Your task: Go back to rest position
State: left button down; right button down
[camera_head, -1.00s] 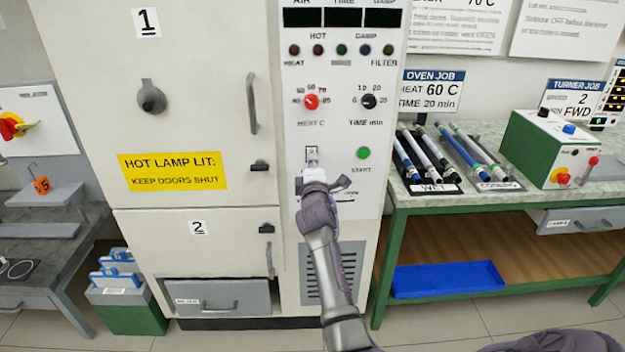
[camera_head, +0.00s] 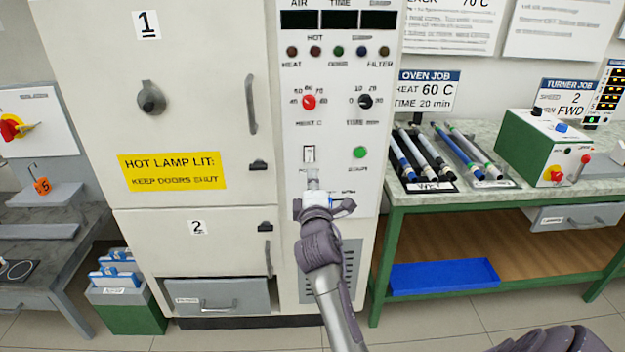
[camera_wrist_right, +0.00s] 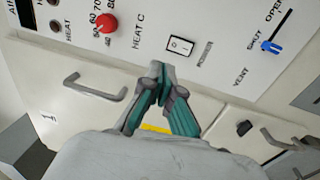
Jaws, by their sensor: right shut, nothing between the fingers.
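My right gripper (camera_head: 312,176) is in front of the oven's control panel (camera_head: 290,110), just below the white rocker switch (camera_head: 309,153). In the right wrist view the gripper (camera_wrist_right: 160,78) has its fingertips together with nothing between them, and the rocker switch (camera_wrist_right: 181,45) shows beyond them, apart from the tips. The red heat knob (camera_head: 309,102), the black time knob (camera_head: 365,101) and the green start button (camera_head: 360,152) are above and beside it. My left gripper is not in view.
The oven doors (camera_head: 190,90) are shut, with protruding handles. A green bench (camera_head: 420,202) on the right holds rods in trays and a green-and-white machine (camera_head: 545,150). A grey table (camera_head: 60,260) stands left. Tiled floor is in front.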

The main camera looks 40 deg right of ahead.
dwell(0.3)
jog(key=s+a+f+m+g+y, duration=0.15)
jog(key=a+f, duration=0.25)
jog(key=f, duration=0.8)
jog(key=s+a+f+g+y, duration=0.2)
jog(key=a+f+y, duration=0.1)
jog(key=f, duration=0.8)
jog(key=s+a+f+g+y, duration=0.1)
jog(key=s+a+f+y, duration=0.2)
jog(key=f, duration=0.9)
jog(key=s+a+f+m+g+y, duration=0.1)
jog(key=s+a+f+m+g, duration=0.15)
jog(key=s+f, duration=0.6)
jog(key=s+a+f+m+g+y, duration=0.1)
jog(key=s+a+f+g, duration=0.15)
jog(key=s+f, duration=0.6)
jog(key=s+f+m+g, duration=0.1)
jog(key=s+f, duration=0.3)
jog(key=s, duration=0.5)
jog(key=s+f+m+g, duration=0.2)
jog(key=s+f, duration=0.2)
jog(key=s, duration=0.6)
jog(key=s+f+m+g+p, duration=0.1)
jog(key=s+f, duration=0.3)
jog(key=s, duration=0.6)
jog(key=shift+s+a+f+g, duration=0.15)
jog(key=shift+f+g, duration=0.1)
jog(key=shift+g, duration=0.6)
